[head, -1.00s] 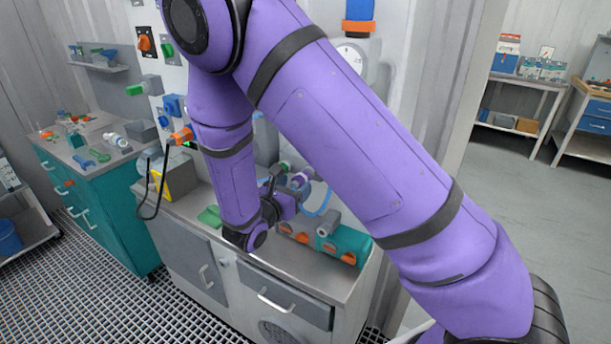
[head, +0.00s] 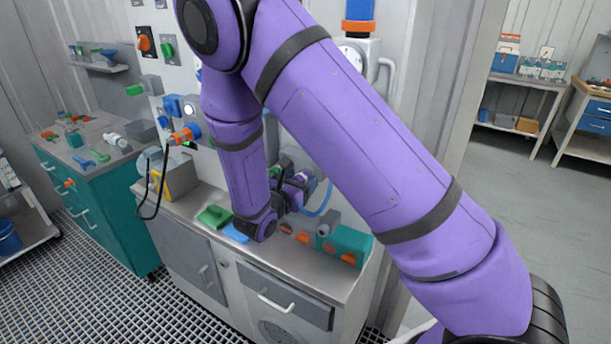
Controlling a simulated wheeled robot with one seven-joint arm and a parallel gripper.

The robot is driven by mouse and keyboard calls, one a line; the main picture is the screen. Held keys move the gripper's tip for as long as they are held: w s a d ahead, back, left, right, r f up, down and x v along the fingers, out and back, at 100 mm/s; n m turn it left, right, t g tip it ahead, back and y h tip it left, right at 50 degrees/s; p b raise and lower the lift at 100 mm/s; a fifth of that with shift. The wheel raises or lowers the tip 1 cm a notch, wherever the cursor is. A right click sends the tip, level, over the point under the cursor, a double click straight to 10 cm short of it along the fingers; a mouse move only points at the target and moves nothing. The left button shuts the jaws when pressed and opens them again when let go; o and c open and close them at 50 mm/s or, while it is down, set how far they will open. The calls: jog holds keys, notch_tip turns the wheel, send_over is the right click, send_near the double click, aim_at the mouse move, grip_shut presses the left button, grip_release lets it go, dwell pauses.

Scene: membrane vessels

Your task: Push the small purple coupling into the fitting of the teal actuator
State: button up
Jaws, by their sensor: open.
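The teal actuator (head: 352,243) lies on the grey cabinet top at the right, with orange round parts on its front and a grey fitting (head: 331,226) on its upper left. A small purple piece with a pale end (head: 303,178), likely the coupling, shows just right of my gripper, near a blue hose (head: 326,200). My gripper (head: 290,190) is open, behind and right of my wrist, mostly hidden by my arm. I cannot tell whether its fingers touch the purple piece.
A green piece (head: 214,216) and a blue piece (head: 235,233) lie on the cabinet top (head: 325,272) left of my wrist. A yellow-fronted grey box (head: 178,178) with a black cable stands further left. The wall panel with valves rises close behind.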

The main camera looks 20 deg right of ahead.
dwell(0.4)
grip_shut()
jog(key=shift+s+a, duration=0.1)
jog(key=shift+a, duration=0.05)
jog(key=shift+v, duration=2.8)
